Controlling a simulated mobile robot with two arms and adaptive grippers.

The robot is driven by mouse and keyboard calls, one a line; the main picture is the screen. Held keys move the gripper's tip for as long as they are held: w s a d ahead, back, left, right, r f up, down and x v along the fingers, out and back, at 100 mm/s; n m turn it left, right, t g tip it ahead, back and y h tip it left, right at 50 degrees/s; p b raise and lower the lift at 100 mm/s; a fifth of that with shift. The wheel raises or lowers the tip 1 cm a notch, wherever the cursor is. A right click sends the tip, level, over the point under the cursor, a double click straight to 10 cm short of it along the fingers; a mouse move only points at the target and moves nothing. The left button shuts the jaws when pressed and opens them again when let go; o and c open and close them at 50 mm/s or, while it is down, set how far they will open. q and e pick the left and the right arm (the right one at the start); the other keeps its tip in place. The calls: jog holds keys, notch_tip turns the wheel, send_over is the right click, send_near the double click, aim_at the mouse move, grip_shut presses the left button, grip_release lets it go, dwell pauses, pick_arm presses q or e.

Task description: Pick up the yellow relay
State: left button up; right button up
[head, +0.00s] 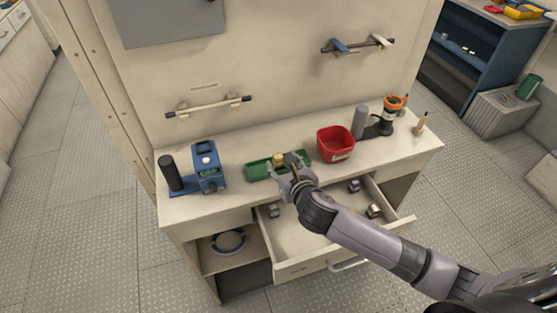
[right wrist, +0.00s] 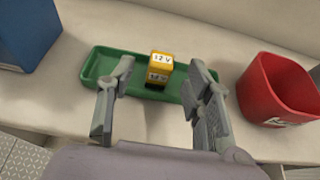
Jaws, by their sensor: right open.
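The yellow relay (right wrist: 159,68) is a small yellow block with white "12 V" labels and a dark lower part. It stands in the green tray (right wrist: 100,68) on the bench top. In the head view the relay (head: 279,158) shows small, close to my gripper's fingers. My right gripper (right wrist: 158,88) is open, with one finger on each side of the relay in the right wrist view. The tray (head: 256,171) is partly hidden by the gripper in the head view. My left gripper is not in view.
A red bin (head: 335,146) stands right of the tray, and a blue device (head: 208,168) stands left of it. An open drawer (head: 312,235) with several small items lies below my right arm. A wall with a handle bar (head: 208,106) rises behind the bench.

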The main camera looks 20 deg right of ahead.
aim_at(279, 157)
jog(key=x, duration=0.4)
jog(key=shift+w+f, duration=0.15)
jog(key=shift+w, duration=0.05)
jog(key=shift+c, duration=0.6)
jog(key=c, duration=1)
